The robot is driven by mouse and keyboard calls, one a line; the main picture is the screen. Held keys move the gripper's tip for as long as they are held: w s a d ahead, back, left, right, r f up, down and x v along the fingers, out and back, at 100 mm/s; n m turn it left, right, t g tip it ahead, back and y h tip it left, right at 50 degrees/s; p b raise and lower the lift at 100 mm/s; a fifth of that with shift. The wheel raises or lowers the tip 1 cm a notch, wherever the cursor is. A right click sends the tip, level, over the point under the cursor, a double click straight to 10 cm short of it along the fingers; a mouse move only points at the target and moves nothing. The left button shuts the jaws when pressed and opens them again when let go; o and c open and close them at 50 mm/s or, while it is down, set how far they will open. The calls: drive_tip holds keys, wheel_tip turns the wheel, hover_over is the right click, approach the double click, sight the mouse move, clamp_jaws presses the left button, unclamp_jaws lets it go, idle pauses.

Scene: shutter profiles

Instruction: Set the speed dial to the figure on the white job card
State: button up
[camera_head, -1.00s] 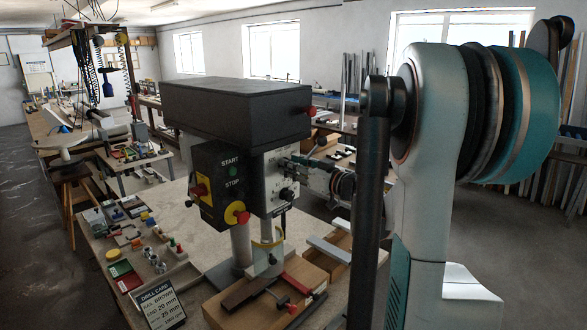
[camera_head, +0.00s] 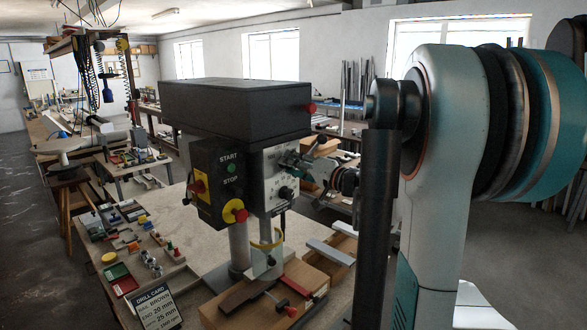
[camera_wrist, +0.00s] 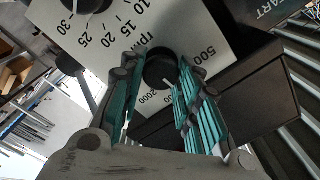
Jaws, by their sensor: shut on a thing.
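The drill press (camera_head: 235,105) carries a pale control plate. In the wrist view the speed dial (camera_wrist: 160,70) is a round black knob with a white pointer line. The 500 and 2000 figures and "rpm" show around it; the pointer slants to the lower right, its exact reading unclear. My gripper (camera_wrist: 155,75) has its teal-padded fingers on both sides of this knob, shut on it. In the head view my gripper (camera_head: 290,158) covers the speed dial.
A second black knob (camera_head: 286,193) with figures 5 to 30 sits below. The switch box (camera_head: 217,180) with a red stop button (camera_head: 239,215) is left of the plate. A clamp (camera_head: 283,304) lies on a wooden block below. The drill's dark housing is above.

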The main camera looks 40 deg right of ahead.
drive_tip(key=m+b, duration=0.1)
drive_tip(key=m, duration=0.4)
idle(0.5)
drive_tip(key=o, duration=1)
drive_tip(key=shift+f, duration=0.1)
drive_tip(key=shift+o, duration=0.2)
drive_tip(key=s+d, duration=0.1)
drive_tip(key=s, duration=1.1)
